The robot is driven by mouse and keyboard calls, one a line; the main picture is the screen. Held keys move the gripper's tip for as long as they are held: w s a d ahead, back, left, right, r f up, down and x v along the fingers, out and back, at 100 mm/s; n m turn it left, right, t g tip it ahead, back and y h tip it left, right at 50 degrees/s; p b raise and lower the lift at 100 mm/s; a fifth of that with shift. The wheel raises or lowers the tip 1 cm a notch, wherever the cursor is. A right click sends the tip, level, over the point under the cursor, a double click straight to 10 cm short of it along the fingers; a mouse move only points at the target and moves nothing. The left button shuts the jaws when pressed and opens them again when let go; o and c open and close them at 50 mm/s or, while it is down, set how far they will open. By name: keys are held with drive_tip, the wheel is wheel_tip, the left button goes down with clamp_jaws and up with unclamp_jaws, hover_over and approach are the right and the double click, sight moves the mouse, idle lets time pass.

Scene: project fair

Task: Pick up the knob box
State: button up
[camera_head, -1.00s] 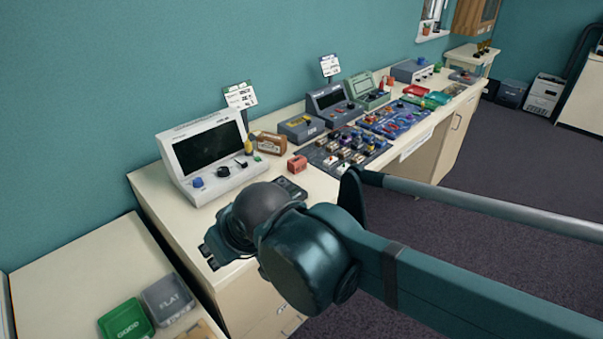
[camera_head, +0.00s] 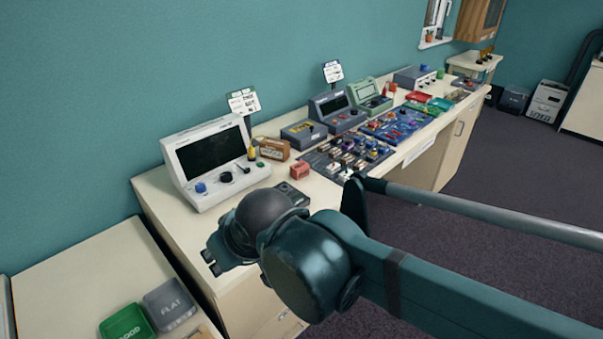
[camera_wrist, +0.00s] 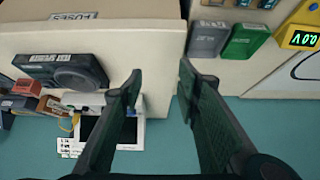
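A dark, flat box with a large round knob, which I take as the knob box, lies near the front edge of the long counter. It shows in the wrist view (camera_wrist: 70,72), left of my fingers. In the head view the dark box (camera_head: 291,194) is partly hidden behind my wrist. My gripper (camera_wrist: 157,84) is open, with nothing between its two fingers. In the head view my gripper (camera_head: 214,258) is above the counter's near end, left of the box and apart from it.
A white console with a dark screen (camera_head: 213,160) stands behind the box. A small red block (camera_head: 299,170) and a brown box (camera_head: 272,149) are close by. Panels and instruments line the counter further right. Green (camera_head: 126,322) and grey (camera_head: 169,304) containers sit on the lower-left table.

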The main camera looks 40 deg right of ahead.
drive_tip(key=shift+o, duration=0.2)
idle(0.3)
drive_tip(key=o, duration=0.3)
